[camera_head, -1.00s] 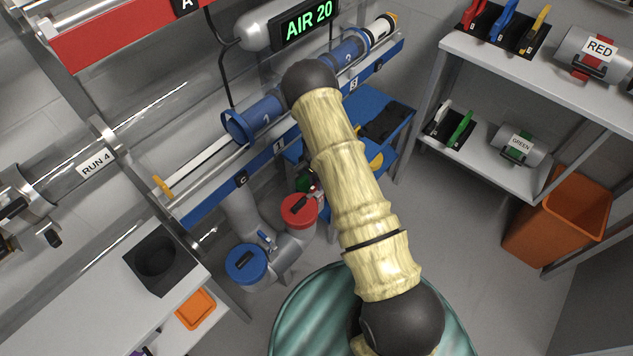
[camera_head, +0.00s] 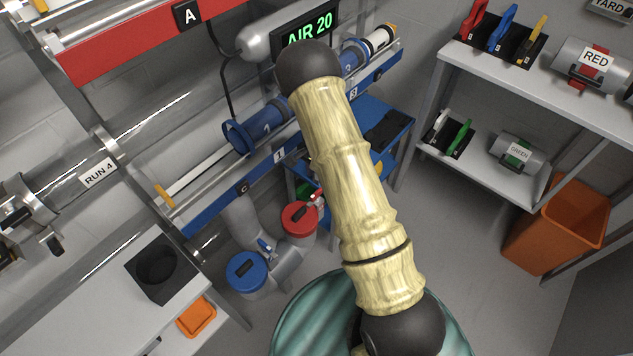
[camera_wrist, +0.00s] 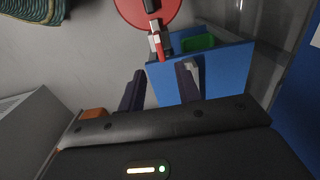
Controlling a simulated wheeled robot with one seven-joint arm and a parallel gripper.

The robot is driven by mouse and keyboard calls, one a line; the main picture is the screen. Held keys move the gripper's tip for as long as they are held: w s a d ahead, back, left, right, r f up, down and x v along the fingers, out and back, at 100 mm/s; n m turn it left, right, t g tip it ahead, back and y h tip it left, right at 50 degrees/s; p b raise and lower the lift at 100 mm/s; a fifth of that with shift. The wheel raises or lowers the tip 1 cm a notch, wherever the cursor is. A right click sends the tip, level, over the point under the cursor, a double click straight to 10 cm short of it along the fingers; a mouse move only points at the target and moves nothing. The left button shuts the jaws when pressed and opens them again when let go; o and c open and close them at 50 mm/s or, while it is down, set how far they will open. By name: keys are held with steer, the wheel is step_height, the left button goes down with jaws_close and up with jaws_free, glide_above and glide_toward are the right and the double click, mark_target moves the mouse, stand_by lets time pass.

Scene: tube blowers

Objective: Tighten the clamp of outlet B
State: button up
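A grey branching pipe (camera_head: 287,258) has a red-capped outlet (camera_head: 299,218) and a blue-capped outlet (camera_head: 247,271). A small red lever (camera_head: 314,201) stands at the red cap's right side, and a small blue lever (camera_head: 265,246) is by the blue cap. I cannot read which outlet is B. In the wrist view the red cap (camera_wrist: 146,10) is at the top, with a red and grey clamp piece (camera_wrist: 160,42) below it. My gripper (camera_wrist: 160,82) has its two dark fingers apart, with nothing visible between them, below the clamp piece. My arm hides the gripper in the head view.
A blue cart (camera_head: 388,122) stands behind my arm; its blue panel (camera_wrist: 215,72) is beyond my fingers, with a green tray (camera_wrist: 198,42). A white bench (camera_head: 110,310) with a black holder (camera_head: 160,265) is left. Shelves (camera_head: 480,165) and an orange bin (camera_head: 556,230) are right.

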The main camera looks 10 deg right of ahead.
step_height(320, 180, up, 8)
steer(key=shift+p, duration=0.3)
